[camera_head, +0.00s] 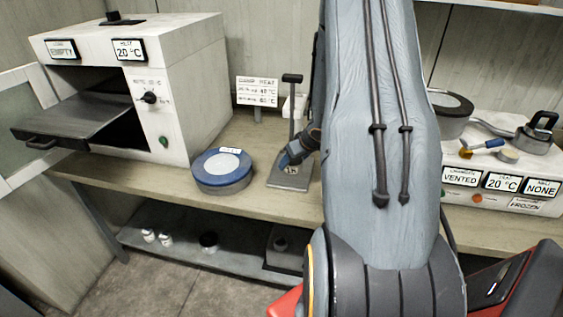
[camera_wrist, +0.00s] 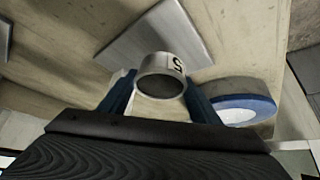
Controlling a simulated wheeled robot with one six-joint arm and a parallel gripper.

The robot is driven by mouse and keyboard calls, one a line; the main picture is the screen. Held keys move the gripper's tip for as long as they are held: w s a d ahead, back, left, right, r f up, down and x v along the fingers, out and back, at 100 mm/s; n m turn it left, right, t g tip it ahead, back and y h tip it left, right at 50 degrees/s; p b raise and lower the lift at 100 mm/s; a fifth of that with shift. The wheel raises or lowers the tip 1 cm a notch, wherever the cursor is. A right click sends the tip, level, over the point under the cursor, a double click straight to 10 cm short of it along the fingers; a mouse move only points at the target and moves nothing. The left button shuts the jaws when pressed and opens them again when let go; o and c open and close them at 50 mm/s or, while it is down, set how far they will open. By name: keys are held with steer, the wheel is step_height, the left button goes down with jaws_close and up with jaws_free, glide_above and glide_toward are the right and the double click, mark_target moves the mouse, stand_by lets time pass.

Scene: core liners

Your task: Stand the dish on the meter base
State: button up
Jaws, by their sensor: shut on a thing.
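My gripper (camera_wrist: 160,92) is shut on a small round metal dish (camera_wrist: 172,64), with one blue finger on each side of it. The dish has a dark mark on its side, and its round end faces the wrist camera. The grey meter base (camera_wrist: 133,42) lies just beyond the dish in the wrist view. In the head view the meter base (camera_head: 283,184) is a flat plate with an upright post, and my gripper (camera_head: 291,160) is low over it. A small lettered label shows there. I cannot tell whether the dish touches the plate.
A round tin with a blue lid (camera_head: 222,167) stands left of the base. A white oven (camera_head: 180,95) with its tray out is further left. A small sign (camera_head: 257,91) stands behind. A white control unit (camera_head: 500,190) carrying a pan is at right, past my arm.

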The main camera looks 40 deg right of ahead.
mark_target(291, 165)
steer(key=shift+w+d, duration=0.15)
steer(key=shift+w, duration=0.8)
step_height(291, 165, down, 4)
steer(key=b, duration=0.5)
steer(key=shift+r, duration=0.2)
steer(key=o, duration=1.1)
steer(key=shift+f, duration=0.1)
steer(key=shift+o, duration=0.2)
